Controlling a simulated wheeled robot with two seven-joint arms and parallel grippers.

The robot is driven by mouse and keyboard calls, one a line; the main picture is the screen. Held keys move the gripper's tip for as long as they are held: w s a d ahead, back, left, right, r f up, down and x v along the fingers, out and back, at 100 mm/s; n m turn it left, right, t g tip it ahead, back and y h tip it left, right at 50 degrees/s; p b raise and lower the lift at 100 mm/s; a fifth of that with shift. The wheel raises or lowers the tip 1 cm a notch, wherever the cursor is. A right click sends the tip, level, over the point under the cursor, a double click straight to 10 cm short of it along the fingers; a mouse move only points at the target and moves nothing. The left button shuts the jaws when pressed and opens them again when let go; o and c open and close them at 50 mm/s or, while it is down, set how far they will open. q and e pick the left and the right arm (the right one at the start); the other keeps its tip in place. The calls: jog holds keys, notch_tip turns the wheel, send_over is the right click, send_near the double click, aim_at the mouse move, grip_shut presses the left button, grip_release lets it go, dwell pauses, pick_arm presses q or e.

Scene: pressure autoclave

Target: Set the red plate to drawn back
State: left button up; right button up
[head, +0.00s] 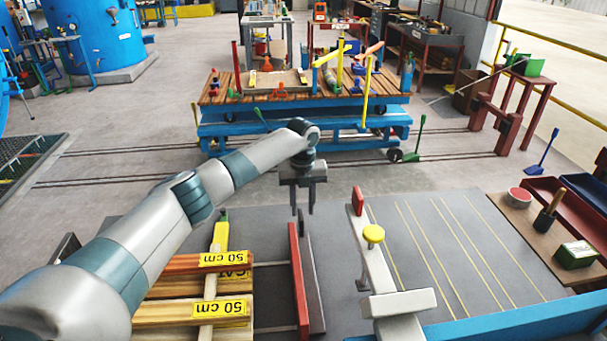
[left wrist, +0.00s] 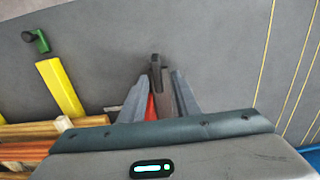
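The red plate (head: 299,285) is a long upright strip to the right of the wooden boards, with a grey strip (head: 316,290) along its right side. A dark upright handle-like piece (head: 301,222) stands at its far end. My left gripper (head: 303,208) points down above that far end, with its fingers apart. In the left wrist view, the fingers of my left gripper (left wrist: 160,95) straddle a bit of the red plate (left wrist: 151,107), a grey-brown strip and the dark piece (left wrist: 156,66); contact cannot be told. My right gripper is out of view.
Wooden boards (head: 180,286) with yellow "50 cm" labels lie left of the plate. A blue cart (head: 300,120) is farther back. Grey surface around the plate's far end is largely clear.

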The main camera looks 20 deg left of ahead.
pick_arm(q)
notch_tip(320, 180, up, 13)
jog(key=b, duration=0.3)
jog(key=shift+r, duration=0.15)
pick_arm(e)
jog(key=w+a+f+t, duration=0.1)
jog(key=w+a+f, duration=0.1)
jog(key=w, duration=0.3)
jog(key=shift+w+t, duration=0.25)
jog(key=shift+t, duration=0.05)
pick_arm(q)
jog(key=shift+d, duration=0.1)
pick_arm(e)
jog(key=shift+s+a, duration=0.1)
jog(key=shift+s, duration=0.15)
